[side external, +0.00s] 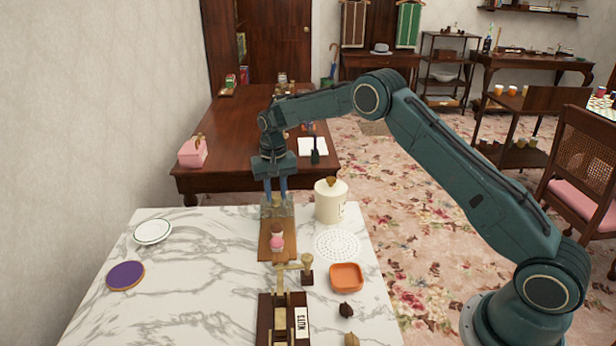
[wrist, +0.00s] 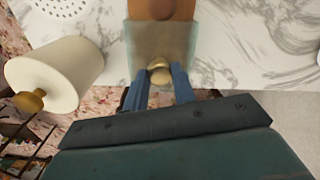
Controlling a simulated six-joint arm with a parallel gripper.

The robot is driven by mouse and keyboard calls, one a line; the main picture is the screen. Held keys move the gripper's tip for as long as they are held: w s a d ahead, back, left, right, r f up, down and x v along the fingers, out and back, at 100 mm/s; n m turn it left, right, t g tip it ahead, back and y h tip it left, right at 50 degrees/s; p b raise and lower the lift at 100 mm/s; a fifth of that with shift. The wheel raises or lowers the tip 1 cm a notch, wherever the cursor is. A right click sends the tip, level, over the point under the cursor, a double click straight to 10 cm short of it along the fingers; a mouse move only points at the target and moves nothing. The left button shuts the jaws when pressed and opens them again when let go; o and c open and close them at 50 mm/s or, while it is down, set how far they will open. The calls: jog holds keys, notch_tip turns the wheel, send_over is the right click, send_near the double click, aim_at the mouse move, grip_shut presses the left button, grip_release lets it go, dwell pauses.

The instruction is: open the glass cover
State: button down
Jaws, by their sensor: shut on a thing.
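The glass cover (side external: 286,210) is a clear, box-like piece with a round gold knob (wrist: 159,73). It is at the far end of a narrow wooden board (side external: 265,254); I cannot tell whether it touches the board. The cover also shows in the wrist view (wrist: 145,42). A pink and brown cupcake (side external: 277,239) stands uncovered on the board, nearer the camera than the cover. My gripper (side external: 276,198) points down with its blue fingers shut on the knob, and it shows in the wrist view (wrist: 160,75). The fingers partly hide the knob.
A cream canister (side external: 329,204) stands close to the right of the cover. A white perforated disc (side external: 337,245), an orange dish (side external: 346,277) and a wooden device with a brass lever (side external: 283,310) are nearer. The marble to the left is mostly clear, with two plates.

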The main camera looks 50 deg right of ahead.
jog(key=shift+w+d, duration=0.75)
jog(key=shift+w, duration=0.1)
jog(key=c, duration=1.1)
grip_release()
jog(key=shift+c, duration=0.2)
notch_tip(320, 180, up, 14)
jog(key=shift+s, duration=0.1)
